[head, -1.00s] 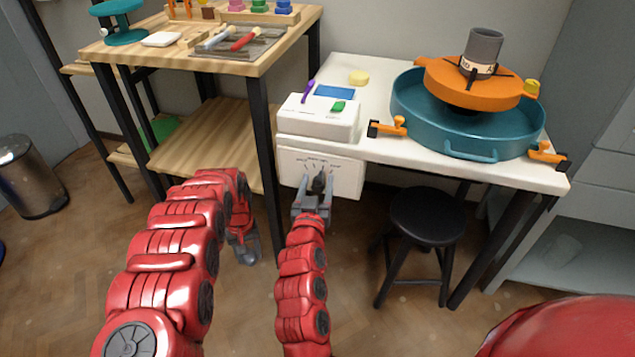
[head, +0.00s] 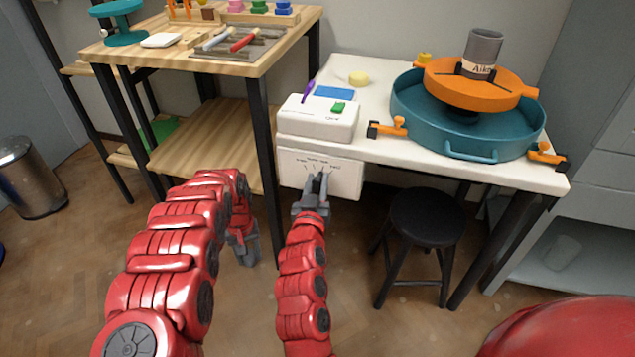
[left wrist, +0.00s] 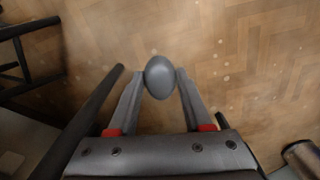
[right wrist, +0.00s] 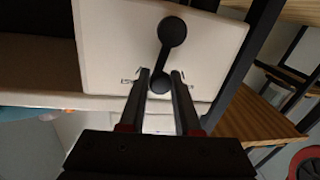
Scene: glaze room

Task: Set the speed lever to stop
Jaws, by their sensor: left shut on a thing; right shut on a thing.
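The speed lever (right wrist: 164,57) is a dark bar with a round pivot on the white front panel (head: 345,179) of the wheel's control box. Its ball knob (right wrist: 160,84) sits between the fingers of my right gripper (head: 320,178), which is shut on it. The right gripper also shows in the right wrist view (right wrist: 159,77). In the head view the fingers hide most of the lever, and the dial words above are too small to read surely. My left gripper (left wrist: 155,75) is shut on a smooth grey egg-shaped thing (left wrist: 159,77), held low over the floor, left of the panel.
The blue wheel basin (head: 420,125) with an orange wheel head (head: 455,88) and grey cup (head: 482,50) stands on the white table (head: 480,172). A black stool (head: 427,215) stands below. A wooden tool table (head: 270,55) is at left.

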